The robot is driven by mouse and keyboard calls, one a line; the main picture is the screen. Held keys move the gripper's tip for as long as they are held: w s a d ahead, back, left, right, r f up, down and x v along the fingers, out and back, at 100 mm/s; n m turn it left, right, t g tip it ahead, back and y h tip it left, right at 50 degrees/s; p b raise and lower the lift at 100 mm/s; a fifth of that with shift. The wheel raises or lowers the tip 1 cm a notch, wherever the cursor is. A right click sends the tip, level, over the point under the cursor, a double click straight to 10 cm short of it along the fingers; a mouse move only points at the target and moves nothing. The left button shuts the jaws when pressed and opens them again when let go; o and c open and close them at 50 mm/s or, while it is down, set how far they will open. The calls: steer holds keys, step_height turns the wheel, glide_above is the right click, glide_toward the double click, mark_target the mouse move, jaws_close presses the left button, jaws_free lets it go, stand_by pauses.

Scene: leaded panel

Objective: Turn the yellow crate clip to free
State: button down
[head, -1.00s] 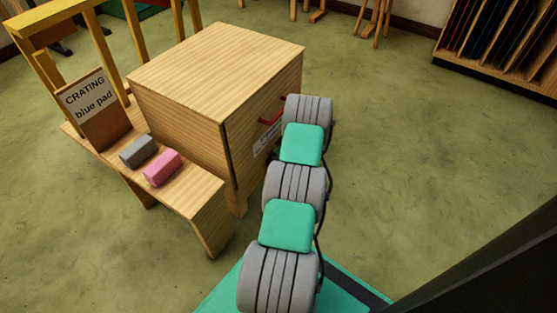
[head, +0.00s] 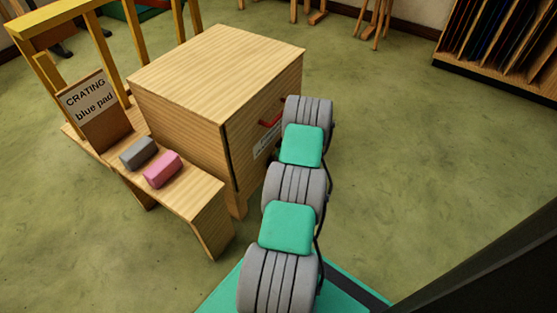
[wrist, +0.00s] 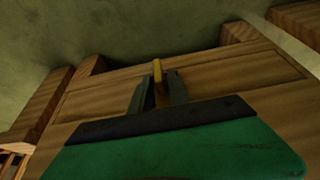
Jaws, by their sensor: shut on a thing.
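The yellow crate clip (wrist: 157,70) shows in the wrist view as a short upright yellow piece against a wooden panel (wrist: 90,98). My gripper (wrist: 158,88) has its two dark fingers close on either side of the clip and is shut on it. The lower part of the clip is hidden between the fingers. In the head view a wooden box (head: 215,65) has a red handle (head: 271,119) and a white label on its right face. My arm covers part of that face there, and neither the clip nor my gripper is visible.
A low wooden bench (head: 205,200) stands left of the box, with a grey block (head: 138,153), a pink block (head: 162,169) and a sign (head: 88,100) reading "CRATING blue pad". A rack (head: 510,50) stands at the upper right. The green floor right of my arm is clear.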

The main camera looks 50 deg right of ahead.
steer(key=shift+a+r+h, duration=0.1)
steer(key=shift+h, duration=0.2)
steer(key=shift+s+a+f+n+t+h+b, duration=0.1)
steer(key=shift+a+f+n+t+h+b, duration=0.5)
steer(key=shift+h, duration=2)
steer(key=shift+w+a+f+n+t+h+b, duration=0.2)
steer(key=shift+n+t+h+b, duration=0.65)
steer(key=shift+h, duration=1.75)
steer(key=shift+s+a+f+n+t+h+b, duration=0.25)
steer(key=shift+f+n+t+h+b, duration=0.5)
steer(key=shift+h, duration=1.85)
steer(key=shift+d+r+b, duration=0.1)
steer(key=shift+r+b, duration=0.2)
steer(key=c, duration=1.5)
jaws_free()
steer(key=shift+g, duration=0.3)
